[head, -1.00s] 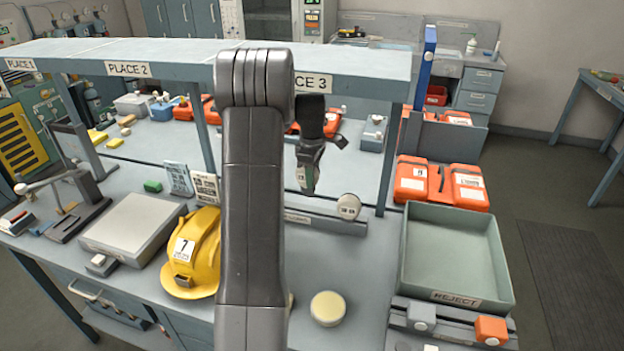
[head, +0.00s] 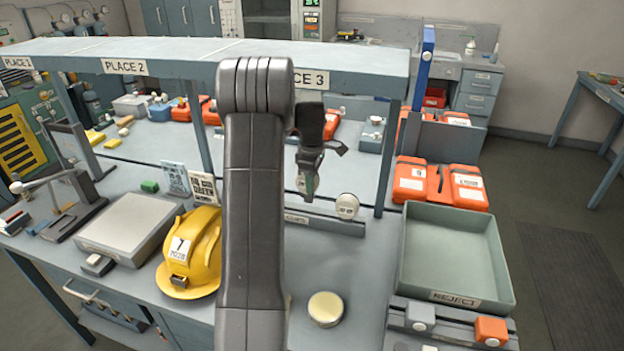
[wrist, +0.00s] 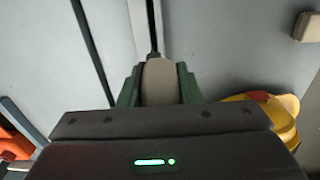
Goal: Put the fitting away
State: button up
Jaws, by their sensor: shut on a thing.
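My gripper (head: 304,188) hangs behind and right of my upright arm link, above the bench. In the wrist view its green fingers (wrist: 160,88) are shut on a pale grey-beige, round-ended piece (wrist: 160,80), which I take for the fitting. Most of that piece is hidden by the fingers in the head view. It appears held above the bench top, near a low labelled rail (head: 325,225). A pale round knob (head: 347,206) is at the rail's right end.
A REJECT tray (head: 470,297) stands empty at right, with orange cases (head: 410,180) behind it. A yellow helmet (head: 192,250) and a flat scale-like plate (head: 130,225) are at left. A round tub (head: 326,309) stands in front. A labelled shelf (head: 370,65) spans the back.

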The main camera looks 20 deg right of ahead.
aim_at(312, 197)
jog(key=shift+f+b, duration=0.6)
jog(key=shift+f, duration=0.85)
jog(key=shift+f+b, duration=0.95)
jog(key=shift+f, duration=0.95)
dwell(0.5)
jog(key=o, duration=1)
notch_tip(312, 197, up, 14)
jog(key=shift+s+f+b, duration=0.1)
jog(key=shift+b, duration=0.65)
jog(key=shift+f, duration=0.1)
notch_tip(312, 197, down, 13)
jog(key=shift+f+p, duration=0.1)
jog(key=shift+p, duration=0.7)
jog(key=shift+r, duration=0.3)
